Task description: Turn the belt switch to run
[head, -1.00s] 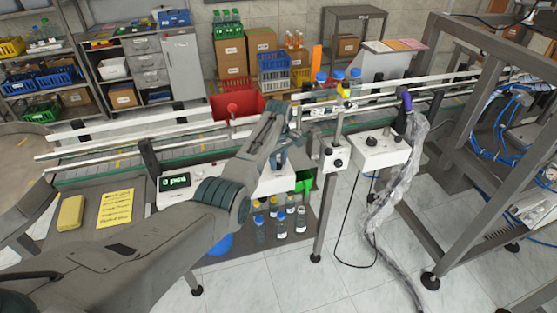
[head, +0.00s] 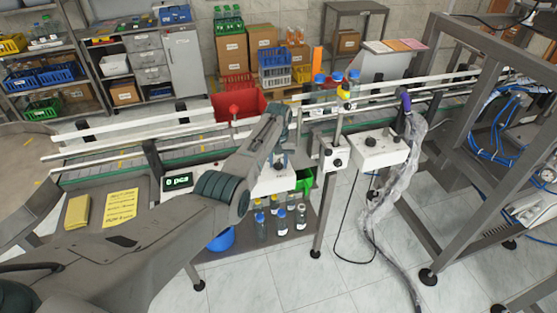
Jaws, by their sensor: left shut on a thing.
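My left gripper (head: 281,160) reaches down to a white control box (head: 270,186) at the conveyor's front edge. It is shut on a small control there, most likely the belt switch, which the fingers and wrist mostly hide. I cannot make out the switch's setting. The conveyor belt (head: 130,160) runs across the view behind the arm. My right gripper is not in view.
A small box with a black knob (head: 336,162) and a larger white box (head: 381,149) stand right of the gripper. A counter display (head: 178,181) reads 0 pcs. A red bin (head: 240,103) is behind the arm. Bottles (head: 281,222) stand on a shelf below.

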